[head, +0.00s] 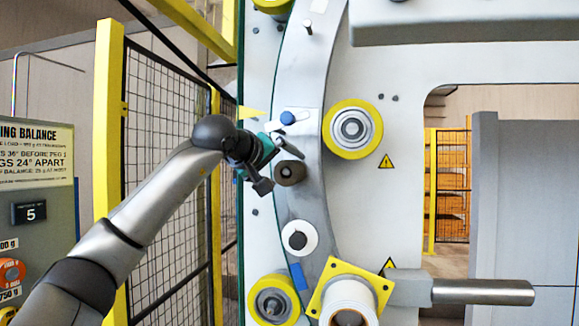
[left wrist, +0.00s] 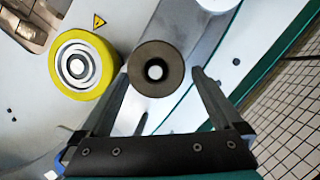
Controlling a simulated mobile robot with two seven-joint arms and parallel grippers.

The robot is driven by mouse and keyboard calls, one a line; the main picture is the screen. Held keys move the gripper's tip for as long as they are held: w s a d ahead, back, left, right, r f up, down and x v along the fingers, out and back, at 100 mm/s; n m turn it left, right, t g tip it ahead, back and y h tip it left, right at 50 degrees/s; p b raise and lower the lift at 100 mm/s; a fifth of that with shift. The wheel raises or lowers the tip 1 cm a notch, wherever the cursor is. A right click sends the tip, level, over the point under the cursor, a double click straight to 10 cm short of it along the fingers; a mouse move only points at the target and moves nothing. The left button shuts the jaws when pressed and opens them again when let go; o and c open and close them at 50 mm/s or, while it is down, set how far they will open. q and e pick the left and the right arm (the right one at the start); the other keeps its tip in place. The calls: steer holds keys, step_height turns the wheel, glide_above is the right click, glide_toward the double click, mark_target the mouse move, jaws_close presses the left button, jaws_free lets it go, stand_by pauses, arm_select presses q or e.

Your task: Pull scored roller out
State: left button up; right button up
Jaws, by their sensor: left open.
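A dark brown roller (head: 290,172) with a hole in its middle sits on the curved grey metal strip of the machine's white panel. It also shows in the left wrist view (left wrist: 157,52), where its face has a bright centre and a dark ring. Whether it is scored is too small to tell. My left gripper (head: 281,164) is open, with one finger above and one below the roller's left side in the head view. In the left wrist view the fingers (left wrist: 156,82) lie on either side of the roller, with a gap visible. My right gripper is not in view.
A yellow-rimmed roller (head: 352,129) stands to the right of the brown one. A white roller (head: 299,238) sits below, and a blue-capped peg (head: 288,118) above. A yellow-flanged spool (head: 349,297) is lower down. A mesh fence (head: 165,110) stands at left.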

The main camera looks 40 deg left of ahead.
arm_select(q)
steer(key=shift+p+x, duration=0.5)
steer(key=shift+x, duration=1.5)
jaws_close()
steer(key=c, duration=0.6)
jaws_free()
steer(key=c, duration=0.9)
steer(key=shift+s+d+b, duration=0.25)
steer(key=shift+s+b, duration=0.05)
steer(key=shift+s, duration=0.2)
steer(key=shift+s+d+b, duration=0.3)
steer(key=shift+s, duration=0.25)
steer(key=shift+c, duration=0.2)
steer(key=shift+s+d+b, duration=0.3)
steer(key=shift+s+d, duration=0.05)
steer(key=shift+s, duration=0.25)
steer(key=shift+s+d+b, duration=0.25)
steer(key=shift+s+d, duration=0.1)
steer(key=shift+s, duration=0.25)
steer(key=shift+s+d+r+b, duration=0.1)
steer(key=shift+s+d+b, duration=0.2)
steer(key=shift+s+d, duration=0.55)
steer(key=shift+s+d+f+b, duration=0.1)
steer(key=shift+s+d+b, duration=0.2)
steer(key=shift+s, duration=1)
steer(key=shift+s+d+r+b, duration=0.1)
steer(key=shift+s+d+b, duration=0.15)
steer(key=shift+s+d, duration=0.6)
steer(key=shift+s+a, duration=0.2)
steer(key=shift+a, duration=0.05)
